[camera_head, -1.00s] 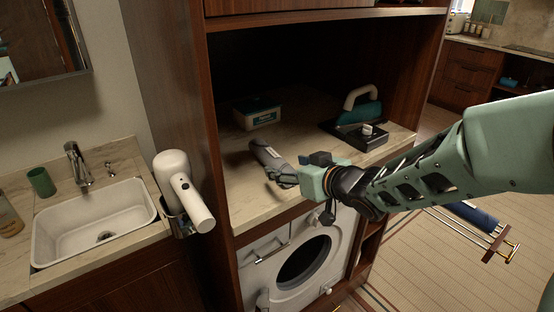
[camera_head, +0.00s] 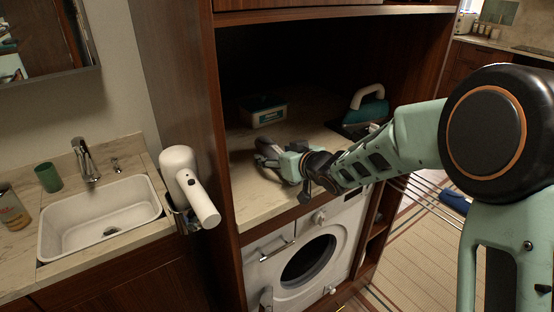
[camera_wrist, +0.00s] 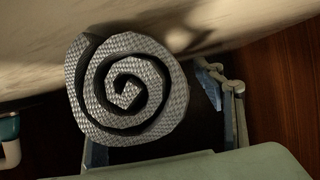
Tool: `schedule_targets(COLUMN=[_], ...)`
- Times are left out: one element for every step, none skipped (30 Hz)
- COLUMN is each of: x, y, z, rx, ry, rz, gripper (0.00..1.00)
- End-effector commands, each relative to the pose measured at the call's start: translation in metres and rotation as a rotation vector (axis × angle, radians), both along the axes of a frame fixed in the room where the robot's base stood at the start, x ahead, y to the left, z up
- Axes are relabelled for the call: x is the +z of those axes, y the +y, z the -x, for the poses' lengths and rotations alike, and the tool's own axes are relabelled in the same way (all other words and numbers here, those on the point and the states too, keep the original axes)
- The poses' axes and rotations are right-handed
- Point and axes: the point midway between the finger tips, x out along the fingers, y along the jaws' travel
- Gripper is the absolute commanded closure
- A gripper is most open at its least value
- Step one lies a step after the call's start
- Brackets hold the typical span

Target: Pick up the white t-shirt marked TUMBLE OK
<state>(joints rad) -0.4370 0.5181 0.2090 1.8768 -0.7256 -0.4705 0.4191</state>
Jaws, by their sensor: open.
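A rolled-up, pale grey-white woven cloth (camera_wrist: 126,90) shows end-on as a spiral in the wrist view, lying on the counter. No marking can be read on it, so I cannot tell if it is the TUMBLE OK t-shirt. In the head view my gripper (camera_head: 268,156) is low over the counter in the niche, at the roll, which it largely hides. My gripper is open. In the wrist view the roll lies in front of and between the fingers; one finger shows at its right and the other is mostly hidden behind it. I cannot tell whether they touch it.
A white tub with a teal label (camera_head: 263,111) stands behind on the counter (camera_head: 256,201). A washing machine (camera_head: 309,257) is below. A hair dryer (camera_head: 187,184) hangs left of the niche's wooden side wall.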

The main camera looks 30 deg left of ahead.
Motion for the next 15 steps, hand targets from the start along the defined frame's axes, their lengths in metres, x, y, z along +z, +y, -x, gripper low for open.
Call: schedule_targets(x=[-0.0002, -0.0001, -0.0001, 0.0, 0.0, -0.0001, 0.0, -0.0001, 0.0, 0.0, 0.0, 0.0, 0.0, 0.0, 0.0], y=[0.0002, 0.0001, 0.0, 0.0, 0.0, -0.0001, -0.0001, -0.0001, -0.0001, -0.0001, -0.0001, -0.0001, -0.0001, -0.0001, -0.0001], z=[-0.0003, -0.0003, -0.0003, -0.0002, -0.0002, -0.0002, -0.0001, -0.0001, -0.0001, -0.0001, -0.0001, 0.0, 0.0, 0.0, 0.0], rx=[0.0, 0.0, -0.001, 0.0, 0.0, 0.0, 0.0, 0.0, 0.0, 0.0, 0.0, 0.0, 0.0, 0.0, 0.0], ry=[0.0, 0.0, 0.0, 0.0, 0.0, 0.0, 0.0, 0.0, 0.0, 0.0, 0.0, 0.0, 0.0, 0.0, 0.0], rz=[0.0, 0.0, 0.0, 0.0, 0.0, 0.0, 0.0, 0.0, 0.0, 0.0, 0.0, 0.0, 0.0, 0.0, 0.0], gripper=[0.38, 0.38, 0.38, 0.38, 0.38, 0.41, 0.44, 0.48, 0.52, 0.55, 0.59, 0.63, 0.66, 0.7, 0.74])
